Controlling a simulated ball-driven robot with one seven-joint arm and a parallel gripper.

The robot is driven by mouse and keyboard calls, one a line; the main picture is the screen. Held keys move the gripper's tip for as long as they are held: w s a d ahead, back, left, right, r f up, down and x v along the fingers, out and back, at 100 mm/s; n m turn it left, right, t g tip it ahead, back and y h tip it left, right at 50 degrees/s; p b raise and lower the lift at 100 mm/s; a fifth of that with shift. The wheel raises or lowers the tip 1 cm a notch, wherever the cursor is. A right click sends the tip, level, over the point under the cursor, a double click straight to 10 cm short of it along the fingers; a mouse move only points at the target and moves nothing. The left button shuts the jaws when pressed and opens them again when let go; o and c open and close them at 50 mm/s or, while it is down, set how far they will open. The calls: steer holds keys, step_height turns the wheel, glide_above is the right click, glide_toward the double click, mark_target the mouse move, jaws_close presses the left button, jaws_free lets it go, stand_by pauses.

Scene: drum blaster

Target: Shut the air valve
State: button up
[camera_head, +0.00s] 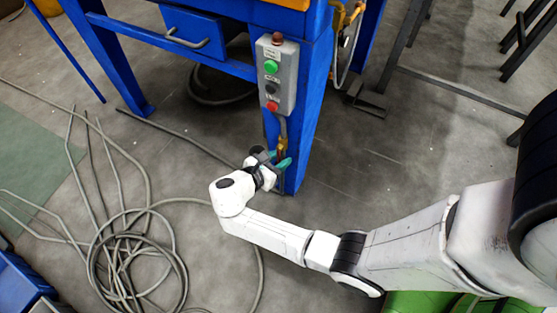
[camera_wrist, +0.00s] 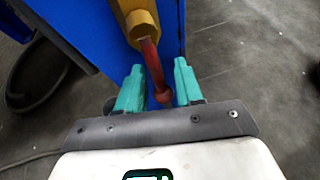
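The air valve has a yellow brass body (camera_wrist: 140,24) and a red lever handle (camera_wrist: 153,65) in the wrist view. The lever points down toward my gripper (camera_wrist: 159,85). Its rounded end sits between the two teal fingers, with a gap on each side. The fingers are apart and not closed on it. In the head view the brass valve (camera_head: 282,144) is on the lower part of the blue machine leg. My gripper (camera_head: 275,160) is right at it and hides the lever there.
A grey control box (camera_head: 275,75) with green and red buttons is on the blue leg (camera_head: 308,120) above the valve. Coiled grey hose (camera_head: 135,262) lies on the floor at left. Floor to the right of the leg is mostly clear.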

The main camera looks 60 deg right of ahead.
steer(key=shift+c, duration=0.5)
jaws_close()
